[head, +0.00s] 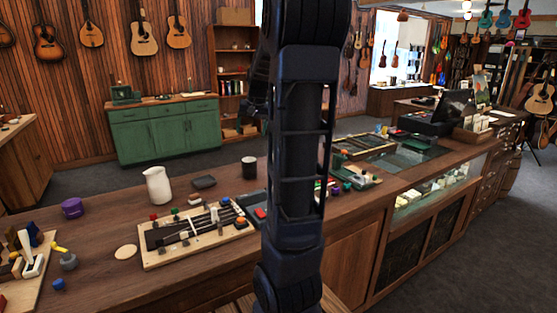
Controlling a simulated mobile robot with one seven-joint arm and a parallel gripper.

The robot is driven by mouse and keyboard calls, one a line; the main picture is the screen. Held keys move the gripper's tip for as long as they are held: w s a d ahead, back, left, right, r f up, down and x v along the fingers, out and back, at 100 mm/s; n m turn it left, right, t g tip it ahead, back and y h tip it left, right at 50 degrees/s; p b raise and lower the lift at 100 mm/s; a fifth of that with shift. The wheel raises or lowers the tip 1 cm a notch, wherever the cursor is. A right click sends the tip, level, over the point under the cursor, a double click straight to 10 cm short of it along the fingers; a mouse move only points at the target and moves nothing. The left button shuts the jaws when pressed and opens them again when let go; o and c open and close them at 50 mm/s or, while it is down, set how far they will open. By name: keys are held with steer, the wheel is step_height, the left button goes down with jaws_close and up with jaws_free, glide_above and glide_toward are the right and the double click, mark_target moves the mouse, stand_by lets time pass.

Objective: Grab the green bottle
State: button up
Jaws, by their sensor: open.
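I cannot make out a green bottle in the head view. My dark arm stands upright in the middle of the picture and hides part of the counter and the room behind it. My gripper (254,105) shows only as a dark part sticking out at the left of the arm, above the counter. It is open, and most of it is hidden by the arm. I see nothing held in it.
The wooden counter (110,240) carries a white pitcher (159,187), a black cup (249,168), a purple jar (73,207) and a board with a ukulele neck (190,234). A glass display case (440,190) is at right. A green cabinet (165,133) stands behind, across open floor.

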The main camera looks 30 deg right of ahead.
steer(key=w+d+f+m+h, duration=0.1)
steer(key=w+d+f, duration=0.3)
steer(key=w+d, duration=0.3)
steer(key=w+d+f+m+g+h, duration=0.1)
steer(key=w+d+f, duration=0.2)
steer(key=w+d, duration=0.4)
steer(key=w+d+f+m+h, duration=0.1)
steer(key=w+d+f, duration=0.35)
steer(key=d, duration=0.45)
steer(key=shift+x, duration=5.05)
steer(key=shift+w, duration=0.15)
steer(key=shift+c, duration=0.2)
steer(key=c, duration=1.5)
steer(key=shift+c, duration=0.2)
